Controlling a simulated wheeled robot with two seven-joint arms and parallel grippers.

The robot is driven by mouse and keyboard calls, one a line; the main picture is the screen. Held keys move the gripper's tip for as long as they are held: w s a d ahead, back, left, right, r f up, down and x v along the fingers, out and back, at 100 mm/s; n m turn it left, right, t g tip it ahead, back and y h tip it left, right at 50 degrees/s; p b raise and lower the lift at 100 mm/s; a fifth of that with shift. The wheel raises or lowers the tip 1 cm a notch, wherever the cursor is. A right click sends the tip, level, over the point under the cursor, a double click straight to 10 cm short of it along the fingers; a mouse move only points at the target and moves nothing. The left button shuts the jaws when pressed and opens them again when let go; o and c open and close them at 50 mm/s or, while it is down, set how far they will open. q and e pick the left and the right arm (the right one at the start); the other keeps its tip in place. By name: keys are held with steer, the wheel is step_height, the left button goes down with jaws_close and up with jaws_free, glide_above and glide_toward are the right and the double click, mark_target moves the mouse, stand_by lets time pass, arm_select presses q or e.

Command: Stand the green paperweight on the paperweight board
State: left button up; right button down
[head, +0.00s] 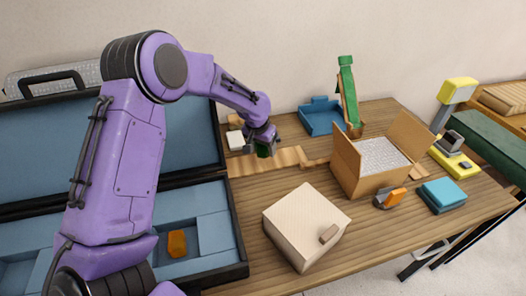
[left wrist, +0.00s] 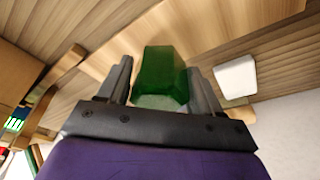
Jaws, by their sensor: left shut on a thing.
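The green paperweight (left wrist: 163,72) is a dark green, see-through block between the two fingers of my left gripper (left wrist: 159,66) in the left wrist view. In the head view the left gripper (head: 263,147) is shut on it, and only a small dark green part of the paperweight (head: 263,152) shows below the fingers. A pale wooden board (head: 280,160) with a wavy edge, which seems to be the paperweight board, lies under and beside the gripper. I cannot tell whether the paperweight touches it. My right gripper is not in view.
A white block (head: 236,140) lies just left of the gripper. An open cardboard box (head: 362,180), a cream box (head: 303,228) and a blue tray (head: 319,115) stand on the table. An open blue-lined case (head: 205,203) adjoins the table's left edge.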

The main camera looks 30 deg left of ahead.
mark_target(262, 153)
arm_select(q)
steer(key=x, duration=0.1)
steer(key=p, duration=0.1)
steer(key=x, duration=0.1)
steer(key=shift+s+a+f, duration=0.15)
steer(key=shift+a+f, duration=0.05)
steer(key=shift+f, duration=0.25)
steer(key=shift+s+f, duration=0.1)
steer(key=shift+f, duration=0.2)
steer(key=shift+w+f, duration=0.25)
steer(key=shift+f, duration=0.05)
steer(key=o, duration=1.3)
steer(key=shift+s, duration=0.1)
steer(key=shift+c, duration=0.2)
steer(key=shift+r, duration=0.1)
steer(key=shift+r, duration=0.25)
steer(key=b+v, duration=0.1)
steer(key=v, duration=1)
steer(key=shift+s+r, duration=0.25)
steer(key=shift+r, duration=0.05)
